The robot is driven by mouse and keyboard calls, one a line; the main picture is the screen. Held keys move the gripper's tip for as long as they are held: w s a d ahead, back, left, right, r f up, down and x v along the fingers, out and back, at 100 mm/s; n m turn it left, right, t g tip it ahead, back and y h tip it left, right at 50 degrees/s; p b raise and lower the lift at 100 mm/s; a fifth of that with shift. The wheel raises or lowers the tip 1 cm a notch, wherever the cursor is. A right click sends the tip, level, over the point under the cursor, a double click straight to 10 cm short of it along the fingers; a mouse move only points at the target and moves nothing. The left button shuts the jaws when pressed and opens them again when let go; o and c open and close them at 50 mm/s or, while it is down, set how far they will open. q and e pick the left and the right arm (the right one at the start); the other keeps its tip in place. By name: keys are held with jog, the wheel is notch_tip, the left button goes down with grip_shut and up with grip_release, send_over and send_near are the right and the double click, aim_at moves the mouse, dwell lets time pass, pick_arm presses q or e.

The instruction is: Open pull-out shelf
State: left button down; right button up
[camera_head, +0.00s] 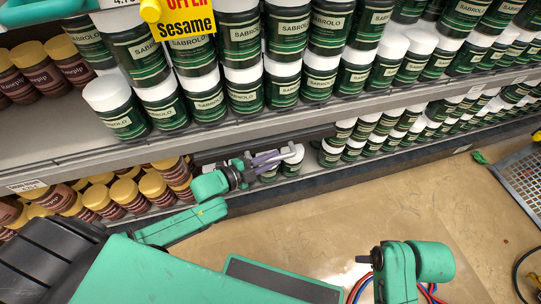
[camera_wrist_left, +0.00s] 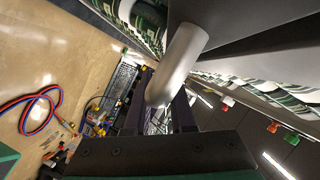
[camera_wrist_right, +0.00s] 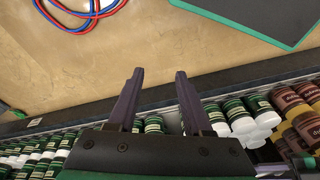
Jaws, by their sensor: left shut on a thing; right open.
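A pale grey bar handle (camera_head: 295,153) sticks out below the front edge of the upper shelf (camera_head: 200,141). It shows in the left wrist view as a thick bent tube (camera_wrist_left: 182,58). My left gripper (camera_head: 270,159) is shut on this handle, with the tube between its dark fingers. My right gripper (camera_wrist_right: 159,75) is open and empty in the right wrist view, above the floor and facing away from the jars. In the head view its fingers do not show.
Green jars with white lids (camera_head: 215,98) crowd the upper shelf. Brown jars with yellow lids (camera_head: 105,193) stand on the lower shelf at left, green jars at right. The tan floor (camera_head: 300,230) in front is mostly clear. A grey grate (camera_head: 525,178) lies at far right, with red and blue hoses (camera_wrist_right: 85,12) nearby.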

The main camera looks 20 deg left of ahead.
pick_arm(q)
jog(key=s+d+p, duration=0.3)
jog(key=s+d, duration=0.1)
jog(key=s, duration=0.3)
jog(key=s+d+p, duration=0.4)
jog(key=s+d, duration=0.1)
jog(key=s, duration=0.3)
jog(key=shift+d, duration=0.25)
pick_arm(e)
jog(key=s+d+f, duration=0.1)
jog(key=s+f, duration=0.1)
jog(key=f, duration=0.6)
jog(key=s+d+f, duration=0.2)
jog(key=f, duration=0.6)
jog(key=shift+s+d+f+g+h, duration=0.15)
jog(key=shift+s+f+g+h, duration=0.15)
jog(key=shift+f+h, duration=0.1)
pick_arm(q)
jog(key=c, duration=0.8)
grip_release()
jog(key=shift+o, duration=0.2)
